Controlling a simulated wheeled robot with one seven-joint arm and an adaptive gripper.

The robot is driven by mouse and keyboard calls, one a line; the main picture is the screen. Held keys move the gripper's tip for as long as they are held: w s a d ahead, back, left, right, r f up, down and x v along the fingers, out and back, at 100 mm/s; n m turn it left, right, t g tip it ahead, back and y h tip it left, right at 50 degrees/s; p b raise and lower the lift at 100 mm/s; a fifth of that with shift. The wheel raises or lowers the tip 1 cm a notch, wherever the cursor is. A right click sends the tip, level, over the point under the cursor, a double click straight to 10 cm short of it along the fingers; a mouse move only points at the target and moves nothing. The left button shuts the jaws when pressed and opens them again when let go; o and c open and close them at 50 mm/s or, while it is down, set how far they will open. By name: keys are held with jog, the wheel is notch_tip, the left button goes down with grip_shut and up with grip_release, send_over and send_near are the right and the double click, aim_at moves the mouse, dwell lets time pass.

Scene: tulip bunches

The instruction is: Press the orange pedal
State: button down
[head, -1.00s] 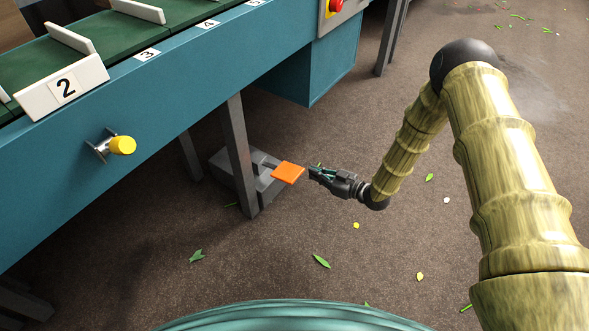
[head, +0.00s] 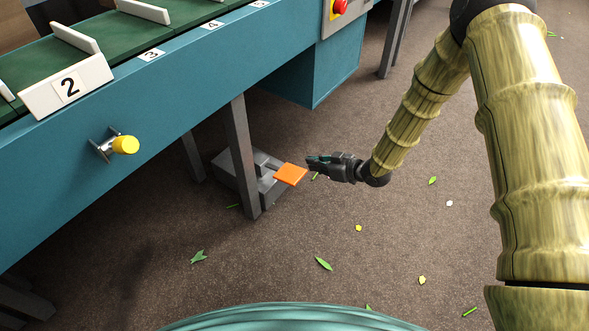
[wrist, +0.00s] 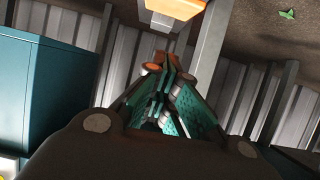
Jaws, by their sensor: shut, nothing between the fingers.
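The orange pedal (head: 291,174) sticks out from a grey pedal box (head: 236,172) on the floor beside a table leg. My gripper (head: 309,162) is shut and empty, with its tips close to the right edge of the pedal in the head view. Whether the tips touch the pedal cannot be told. In the wrist view the pedal (wrist: 176,8) shows at the top edge, partly cut off, beyond the closed fingertips (wrist: 166,62). The pedal looks raised above the floor.
A grey table leg (head: 241,155) stands just left of the pedal. The teal conveyor table (head: 200,95) overhangs the pedal box, with a yellow knob (head: 125,145) on its front. The floor to the right is open, with scattered leaves (head: 323,263).

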jog(key=shift+f, duration=0.1)
jog(key=b, duration=0.5)
send_over(294, 175)
notch_tip(294, 175, down, 4)
jog(key=shift+a+f, duration=0.15)
jog(key=shift+f, duration=0.05)
notch_tip(294, 175, down, 3)
jog(key=shift+r+b, duration=0.15)
jog(key=shift+b, duration=0.65)
jog(key=shift+s+d+f, duration=0.1)
jog(key=shift+d+f, duration=0.1)
jog(key=shift+f, duration=0.25)
